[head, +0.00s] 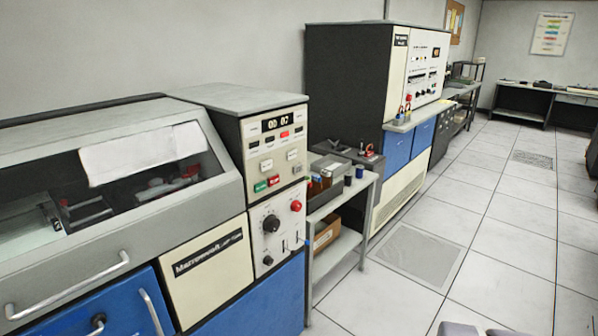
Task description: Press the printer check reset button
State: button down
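The printer (120,243) is the large grey, blue and cream machine at the left front, with a name plate (208,250) on its cream panel. Its upright control panel (257,150) has a display reading about "00 07", small white and red buttons, a green button (260,186) and a red button (274,180). Below are a black knob (271,223) and a round red button (295,206). The button labels are too small to read, so I cannot tell which is check reset. My gripper is not clearly in view.
A grey side table (366,185) with bottles and a tray stands right of the printer. A tall cabinet machine (347,80) is behind it. The tiled floor (500,230) is open to the right. Pale grey shapes at the bottom edge may be my own body.

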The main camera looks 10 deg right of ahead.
aim_at(298, 168)
jog(key=i+j+z, duration=0.15)
jog(key=i+j, duration=0.2)
jog(key=i+j+z, duration=0.1)
jog(key=i+j, duration=0.2)
jog(key=i+j+z, duration=0.15)
jog(key=i+j, duration=0.15)
jog(key=j, duration=0.25)
jog(key=i+j+z, duration=0.1)
jog(key=i+j, duration=0.2)
jog(key=j, duration=0.15)
